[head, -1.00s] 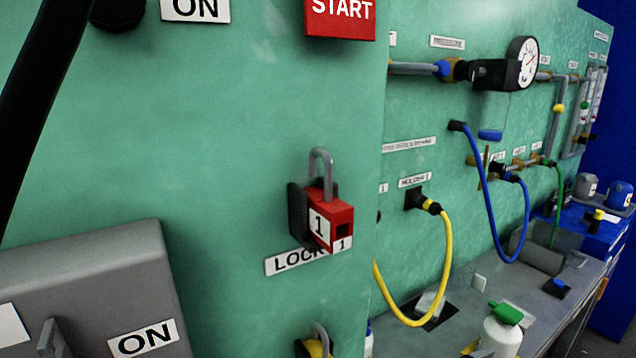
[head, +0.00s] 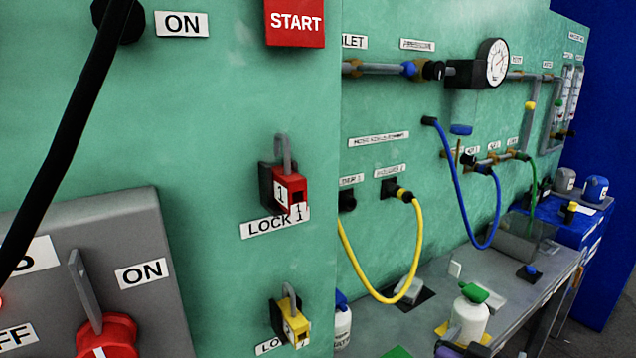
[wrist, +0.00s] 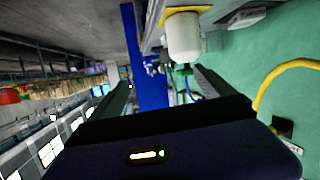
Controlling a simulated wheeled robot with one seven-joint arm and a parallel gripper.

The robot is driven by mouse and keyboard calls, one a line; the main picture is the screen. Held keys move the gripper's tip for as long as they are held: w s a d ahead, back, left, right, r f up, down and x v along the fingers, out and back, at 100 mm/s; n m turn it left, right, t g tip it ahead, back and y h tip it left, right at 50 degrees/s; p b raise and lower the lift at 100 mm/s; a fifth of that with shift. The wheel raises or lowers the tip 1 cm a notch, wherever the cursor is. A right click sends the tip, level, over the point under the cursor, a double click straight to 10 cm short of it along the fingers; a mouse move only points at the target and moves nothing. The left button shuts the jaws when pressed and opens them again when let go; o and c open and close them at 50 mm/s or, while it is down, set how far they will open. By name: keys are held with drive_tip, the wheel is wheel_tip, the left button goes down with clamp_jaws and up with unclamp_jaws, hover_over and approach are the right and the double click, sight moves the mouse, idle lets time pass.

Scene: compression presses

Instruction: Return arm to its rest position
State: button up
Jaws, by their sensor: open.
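My gripper (wrist: 163,77) shows in the wrist view with its two dark fingers spread apart and nothing between them. A white bottle (wrist: 183,38) appears upside down beyond the fingertips in that view. In the head view, a dark purplish part, which seems to be my gripper or wrist, shows at the bottom edge beside the white bottle with a green cap (head: 468,318). Most of my arm is outside the head view. I cannot tell how far the gripper is from the bottle.
A green panel (head: 240,90) carries a red padlock (head: 290,190), a yellow padlock (head: 295,326) and a grey switch box (head: 130,235). A yellow hose (head: 415,250) and a blue hose (head: 462,190) hang over the grey bench (head: 510,290). A blue cabinet (head: 570,235) stands at the far right.

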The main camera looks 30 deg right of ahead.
drive_tip(key=w+a+f+n+t+y, duration=0.2)
drive_tip(key=w+a+n+t+y, duration=0.25)
drive_tip(key=a+n+t, duration=0.35)
drive_tip(key=s+a+f+n+t+y, duration=0.1)
drive_tip(key=s+a+n+t+y, duration=0.25)
drive_tip(key=a, duration=0.75)
drive_tip(key=s+a+f+n+y, duration=0.1)
drive_tip(key=s+a, duration=0.3)
drive_tip(key=s, duration=0.7)
drive_tip(key=s+a+n+g+y, duration=0.1)
drive_tip(key=s+a+y, duration=0.3)
drive_tip(key=s, duration=0.7)
drive_tip(key=shift+s+a+f+y, duration=0.2)
drive_tip(key=shift+a+f+y, duration=0.1)
drive_tip(key=shift+f, duration=0.1)
